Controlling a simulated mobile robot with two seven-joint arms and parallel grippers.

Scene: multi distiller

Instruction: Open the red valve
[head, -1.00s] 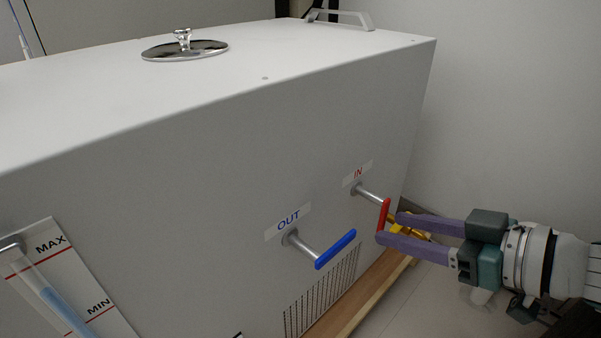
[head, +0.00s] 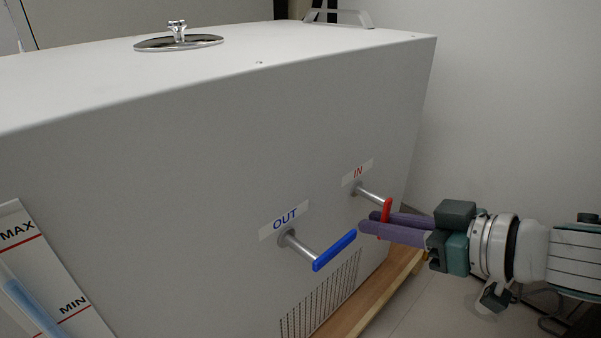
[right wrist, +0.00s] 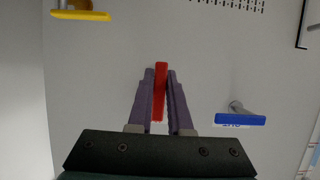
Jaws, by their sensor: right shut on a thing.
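The red valve handle (head: 387,207) sits at the end of a metal stem under the "IN" label on the front of the white machine (head: 220,140). In the head view it stands roughly upright. My right gripper (head: 372,221) is shut on it, with one purple finger on each side. The right wrist view shows the red handle (right wrist: 160,90) between the two fingers (right wrist: 160,95), its tip showing past them. Part of the handle is hidden behind the near finger in the head view. My left gripper is not in view.
A blue valve handle (head: 335,250) under the "OUT" label is just left of my right fingers. A yellow handle (right wrist: 82,15) shows in the right wrist view. A wooden base (head: 375,295) runs below the machine. A grey wall (head: 520,110) stands behind my right arm.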

